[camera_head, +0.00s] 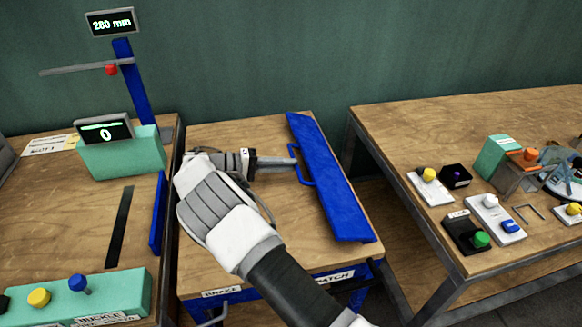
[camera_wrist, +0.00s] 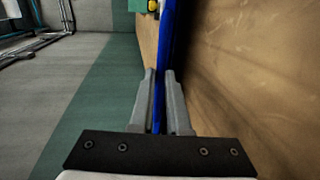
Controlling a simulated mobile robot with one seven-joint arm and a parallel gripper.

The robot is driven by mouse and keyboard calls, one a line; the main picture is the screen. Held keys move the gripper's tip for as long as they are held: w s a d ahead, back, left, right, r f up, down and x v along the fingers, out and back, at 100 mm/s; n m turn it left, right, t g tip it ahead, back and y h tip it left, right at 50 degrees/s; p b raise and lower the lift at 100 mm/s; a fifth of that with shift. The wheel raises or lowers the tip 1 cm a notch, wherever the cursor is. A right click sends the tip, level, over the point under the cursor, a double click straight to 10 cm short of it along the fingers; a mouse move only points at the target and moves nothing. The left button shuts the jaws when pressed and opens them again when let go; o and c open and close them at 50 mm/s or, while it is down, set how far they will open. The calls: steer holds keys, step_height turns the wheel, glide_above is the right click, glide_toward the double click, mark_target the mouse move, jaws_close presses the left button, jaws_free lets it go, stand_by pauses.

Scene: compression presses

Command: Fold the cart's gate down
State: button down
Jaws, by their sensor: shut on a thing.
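The cart (camera_head: 225,150) is the wooden-topped one in the middle of the head view, with BRAKE and LATCH labels on its front. Its gate (camera_head: 335,195) is a long blue panel along the cart's right edge, with a blue bar handle (camera_head: 305,176) on its left side. I cannot tell its exact tilt. My gripper (camera_head: 292,161) reaches in from the left and is shut on the handle. In the wrist view, my gripper's fingers (camera_wrist: 159,88) have a blue strip between them; part of the handle is hidden there.
A bench (camera_head: 450,110) with several button boxes stands right of the cart, across a gap. On the left, another bench (camera_head: 60,220) holds a green counter box (camera_head: 122,152), a blue post with a display reading 280 mm (camera_head: 111,22), and a button panel (camera_head: 100,300).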

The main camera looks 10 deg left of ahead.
mark_target(282, 183)
steer(key=shift+s+a+f+b, duration=0.1)
steer(key=shift+a+f+b, duration=0.1)
steer(key=shift+f+b, duration=0.6)
steer(key=shift+s+a+f+b, duration=0.1)
steer(key=shift+a+f+b, duration=0.05)
steer(key=shift+f+b, duration=0.65)
steer(key=shift+f, duration=0.15)
steer(key=c, duration=0.9)
jaws_free()
steer(key=shift+p, duration=0.3)
